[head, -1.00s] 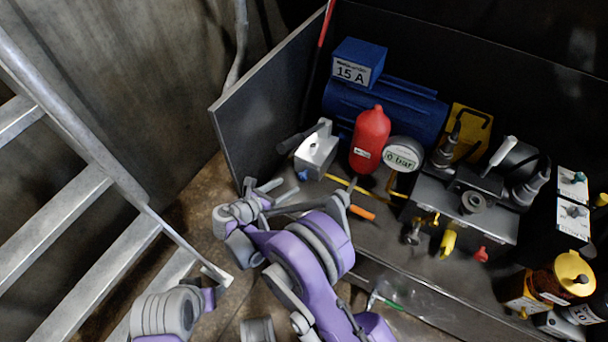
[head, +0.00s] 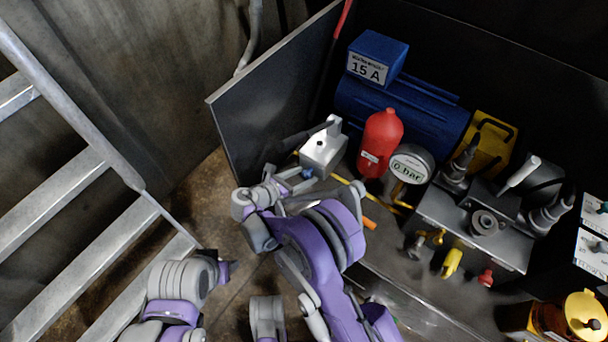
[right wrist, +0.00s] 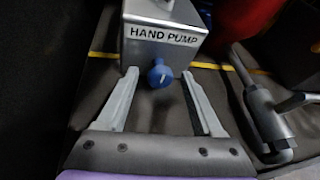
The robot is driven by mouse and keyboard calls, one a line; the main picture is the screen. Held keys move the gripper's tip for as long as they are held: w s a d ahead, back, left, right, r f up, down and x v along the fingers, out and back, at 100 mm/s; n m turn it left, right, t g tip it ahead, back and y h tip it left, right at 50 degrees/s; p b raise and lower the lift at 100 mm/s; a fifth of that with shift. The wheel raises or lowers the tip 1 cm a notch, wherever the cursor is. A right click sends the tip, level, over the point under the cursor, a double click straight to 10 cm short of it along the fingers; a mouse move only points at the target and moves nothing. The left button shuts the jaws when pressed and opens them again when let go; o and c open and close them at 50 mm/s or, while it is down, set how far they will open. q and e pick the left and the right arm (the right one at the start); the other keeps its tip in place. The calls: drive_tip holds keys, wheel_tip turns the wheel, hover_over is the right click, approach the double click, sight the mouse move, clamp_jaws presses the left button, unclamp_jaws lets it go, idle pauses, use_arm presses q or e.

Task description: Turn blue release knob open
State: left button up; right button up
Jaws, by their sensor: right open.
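The silver hand pump block (head: 322,152) stands on the dark tray beside the red bottle, with a dark lever pointing left. Its blue release knob (head: 308,172) is on the lower front face. In the right wrist view the knob (right wrist: 159,75) is close ahead, below the "HAND PUMP" label (right wrist: 162,35). My right gripper (head: 296,181) is at the pump's front. In the wrist view its open fingers (right wrist: 158,76) have tips on either side of the knob, with visible gaps; contact cannot be told.
The red bottle (head: 380,143) and round gauge (head: 411,164) stand right of the pump. An upright dark panel (head: 270,105) is behind left. A grey pipe handle (right wrist: 265,115) lies right of my right gripper. A metal ladder (head: 70,190) fills the left.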

clamp_jaws()
idle(0.4)
drive_tip(key=shift+d+r+m+y+p, duration=0.15)
drive_tip(key=shift+m+y+p, duration=0.3)
drive_tip(key=shift+m+y, duration=0.4)
drive_tip(key=shift+s+d+m+t+y, duration=0.15)
drive_tip(key=shift+m+t+y, duration=0.7)
drive_tip(key=shift+m, duration=0.4)
drive_tip(key=m+t, duration=0.1)
drive_tip(key=m+t+y, duration=0.1)
drive_tip(key=m, duration=0.1)
drive_tip(key=shift+s+d+f+m+y+b, duration=0.1)
drive_tip(key=shift+d+f+m+y+b, duration=0.1)
drive_tip(key=shift+m+y+b, duration=0.15)
drive_tip(key=m+t+y, duration=0.1)
drive_tip(key=m+t, duration=0.1)
drive_tip(key=m, duration=0.2)
drive_tip(key=shift+f, duration=0.1)
drive_tip(key=shift+t+y, duration=0.25)
